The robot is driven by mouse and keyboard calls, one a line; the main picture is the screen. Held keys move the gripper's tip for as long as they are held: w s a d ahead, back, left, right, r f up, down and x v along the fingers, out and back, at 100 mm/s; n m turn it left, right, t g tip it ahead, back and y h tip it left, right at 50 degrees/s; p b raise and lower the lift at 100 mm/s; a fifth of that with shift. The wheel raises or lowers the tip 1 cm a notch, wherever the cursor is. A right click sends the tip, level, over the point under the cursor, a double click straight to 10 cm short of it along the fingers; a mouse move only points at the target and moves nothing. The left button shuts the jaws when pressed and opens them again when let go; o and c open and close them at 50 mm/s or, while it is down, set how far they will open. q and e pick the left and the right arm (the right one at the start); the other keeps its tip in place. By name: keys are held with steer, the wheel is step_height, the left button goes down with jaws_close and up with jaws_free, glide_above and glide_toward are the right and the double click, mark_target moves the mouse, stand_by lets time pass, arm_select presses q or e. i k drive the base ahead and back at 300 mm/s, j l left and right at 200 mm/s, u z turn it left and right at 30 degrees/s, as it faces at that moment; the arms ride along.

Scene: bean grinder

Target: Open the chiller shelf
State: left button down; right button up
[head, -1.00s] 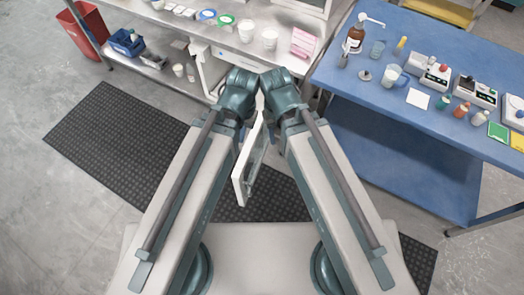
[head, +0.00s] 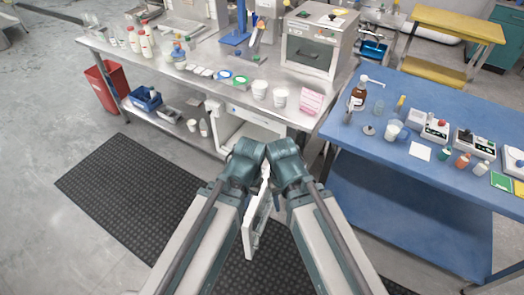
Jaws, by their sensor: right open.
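The chiller (head: 238,124) is a white box under the steel bench, with its front partly hidden by my arms. A white door-like panel (head: 254,226) with a raised inner frame stands edge-on between my forearms, swung out from the chiller's side toward me; where it joins is hidden. My right gripper (head: 267,172) is small in view beside the panel's upper end, open, mostly covered by my wrists. I cannot tell whether it touches the panel. My left gripper is hidden behind my left wrist.
The steel bench (head: 205,82) carries cups, bottles and a white oven-like machine (head: 318,42). A blue table (head: 400,165) stands close on the right. A red bin (head: 108,88) is at the left. The black floor mat (head: 135,200) is clear.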

mark_target(250, 129)
steer(key=k, duration=0.15)
steer(key=j+z, duration=0.3)
steer(key=j, duration=1.2)
steer(key=i+j+z, duration=0.3)
steer(key=i+j, duration=0.15)
steer(key=j, duration=0.35)
steer(key=i+j+z, duration=0.15)
steer(key=j, duration=0.25)
steer(key=i+j+z, duration=0.1)
steer(key=i, duration=0.35)
steer(key=i+j+z, duration=0.15)
steer(key=i+j, duration=0.2)
steer(key=i, duration=0.05)
